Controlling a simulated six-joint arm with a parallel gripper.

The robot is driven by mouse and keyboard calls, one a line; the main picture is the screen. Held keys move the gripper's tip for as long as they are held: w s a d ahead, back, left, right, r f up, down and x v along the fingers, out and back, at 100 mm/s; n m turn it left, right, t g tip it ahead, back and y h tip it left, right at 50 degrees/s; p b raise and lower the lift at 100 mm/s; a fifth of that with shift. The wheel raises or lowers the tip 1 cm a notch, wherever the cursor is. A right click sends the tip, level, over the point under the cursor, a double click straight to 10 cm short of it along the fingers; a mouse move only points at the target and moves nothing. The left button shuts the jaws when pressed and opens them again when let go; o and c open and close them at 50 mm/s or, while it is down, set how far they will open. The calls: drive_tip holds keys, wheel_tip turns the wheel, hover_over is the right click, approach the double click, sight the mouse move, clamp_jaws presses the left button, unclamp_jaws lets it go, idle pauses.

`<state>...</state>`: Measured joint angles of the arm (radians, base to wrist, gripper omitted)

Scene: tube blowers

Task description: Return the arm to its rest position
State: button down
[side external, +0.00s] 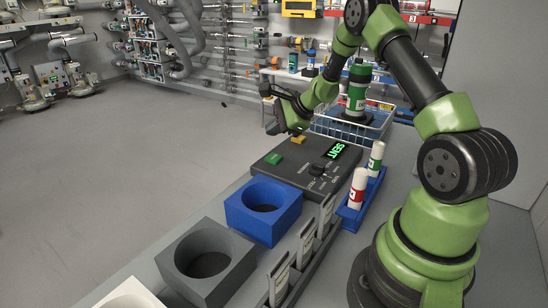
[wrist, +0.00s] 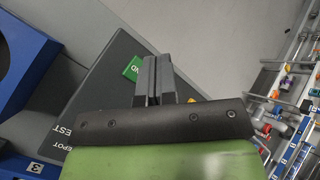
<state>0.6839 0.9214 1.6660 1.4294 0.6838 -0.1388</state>
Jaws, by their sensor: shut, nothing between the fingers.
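My gripper (side external: 277,108) hangs in the air above the far end of the dark control panel (side external: 270,165). In the wrist view its two fingers (wrist: 157,66) lie together, shut and empty. The panel has a green button (side external: 273,158), a yellow button (side external: 298,140), a dark knob (side external: 317,169) and a lit green display (side external: 335,149) that appears to read "SENT". In the wrist view the green button (wrist: 132,68) lies just left of the fingers, which partly hide the yellow one. I cannot tell the exact height above the panel.
Blue (side external: 266,192) and grey (side external: 237,255) blocks with round holes stand before the panel. A blue rack (side external: 352,218) holds a red-labelled tube (side external: 357,188) and a green-labelled one (side external: 376,158). Open floor lies left.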

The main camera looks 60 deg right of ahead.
idle(0.3)
drive_tip(key=s+a+r+n+g+y, duration=0.1)
drive_tip(key=s+a+r+n, duration=0.2)
drive_tip(key=a+r+n, duration=0.35)
drive_tip(key=s+a+r+n+g+y, duration=0.1)
drive_tip(key=s+a+r+n, duration=0.3)
drive_tip(key=a+r, duration=0.6)
drive_tip(key=s+a+r+n+h, duration=0.1)
drive_tip(key=s+a+n, duration=0.1)
drive_tip(key=s+n, duration=0.3)
drive_tip(key=s+a+r+n, duration=0.2)
drive_tip(key=s+n, duration=0.3)
drive_tip(key=s, duration=0.7)
drive_tip(key=shift+s+a+r+h, duration=0.2)
drive_tip(key=shift+a+h, duration=0.2)
drive_tip(key=shift+a, duration=0.45)
